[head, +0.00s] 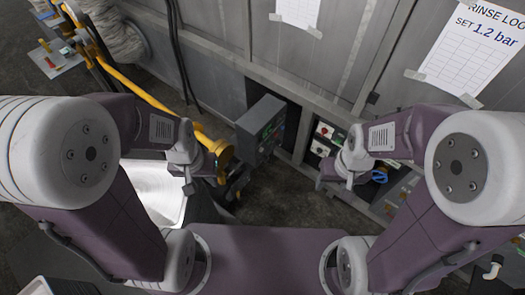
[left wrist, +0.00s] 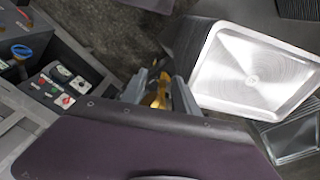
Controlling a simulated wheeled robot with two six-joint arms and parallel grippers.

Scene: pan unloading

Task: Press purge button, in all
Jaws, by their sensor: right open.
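No button labelled purge can be read. A grey control box (head: 262,130) with a small green display stands in the middle of the head view. Right of it, small panels with red and green buttons (head: 324,131) sit low in the wall. The left wrist view shows similar button panels (left wrist: 62,85) at left. My left gripper (head: 190,172) is left of the grey box; its fingers (left wrist: 160,90) have something yellow between or behind them, and I cannot tell if they hold it. My right gripper (head: 336,180) is open beside the button panels, apart from the grey box.
A shiny metal pan (head: 158,188) lies below my left arm and shows in the left wrist view (left wrist: 255,70). A blue knob (head: 380,176) is right of my right gripper.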

